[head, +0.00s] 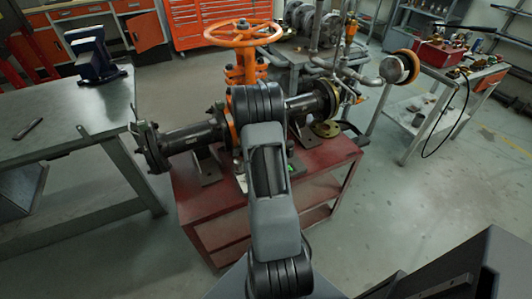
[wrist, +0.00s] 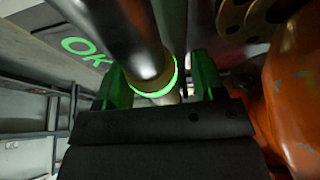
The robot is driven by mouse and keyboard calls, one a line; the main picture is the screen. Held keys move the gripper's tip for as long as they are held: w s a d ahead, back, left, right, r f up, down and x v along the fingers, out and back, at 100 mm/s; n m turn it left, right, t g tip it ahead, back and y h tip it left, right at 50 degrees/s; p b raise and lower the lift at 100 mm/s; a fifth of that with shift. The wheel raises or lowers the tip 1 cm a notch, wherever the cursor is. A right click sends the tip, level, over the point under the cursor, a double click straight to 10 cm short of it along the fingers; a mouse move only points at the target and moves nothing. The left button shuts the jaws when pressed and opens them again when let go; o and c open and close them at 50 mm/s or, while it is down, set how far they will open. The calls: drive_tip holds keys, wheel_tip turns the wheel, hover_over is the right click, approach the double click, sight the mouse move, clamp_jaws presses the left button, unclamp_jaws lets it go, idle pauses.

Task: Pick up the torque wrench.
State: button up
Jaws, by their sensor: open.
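In the wrist view, my gripper (wrist: 160,80) is open, with one green-lit finger on each side. A shiny metal cylinder (wrist: 130,35) with a glowing green ring (wrist: 170,82) at its end shows between the fingers. It may be part of the torque wrench, but I cannot tell for sure. Whether the fingers touch it is unclear. Green letters reading "OK" (wrist: 83,50) show on a grey surface to the left. In the head view, my arm hides my gripper and what is in front of it, beside the gate valve (head: 195,137).
The valve, with its orange handwheel (head: 243,33), is over a red cart (head: 328,160). A bench (head: 60,115) at left bears a vise (head: 95,58) and a small dark object (head: 28,129). Pipework (head: 345,70) stands behind right. Floor at right is clear.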

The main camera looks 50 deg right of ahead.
drive_tip(key=shift+f, duration=0.1)
drive_tip(key=shift+c, duration=0.4)
clamp_jaws()
drive_tip(key=shift+d, duration=0.1)
